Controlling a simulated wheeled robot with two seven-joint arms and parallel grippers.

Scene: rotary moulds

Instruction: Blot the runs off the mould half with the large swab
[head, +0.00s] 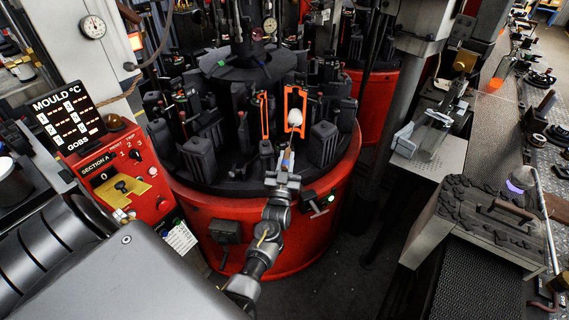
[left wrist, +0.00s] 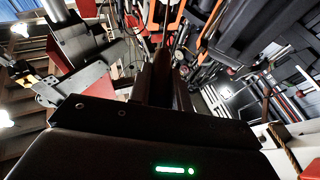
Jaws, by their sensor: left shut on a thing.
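My left gripper (head: 285,172) reaches up from the bottom of the head view to the front of the round mould table. It is shut on the large swab, whose white head (head: 294,117) is at the far end of a thin handle. The swab head overlaps the inside of the right orange-edged mould half (head: 303,94); I cannot tell whether it touches. A second orange-edged part (head: 264,114) stands to its left. Orange edges (left wrist: 176,18) also show at the top of the left wrist view, where the swab head is not discernible. My right gripper is out of view.
Dark mould blocks (head: 324,144) (head: 199,158) stand close on both sides, on the red round machine (head: 300,235). A red control panel (head: 125,175) stands left. A grey bench (head: 430,155) and a dark-topped box (head: 490,215) stand right.

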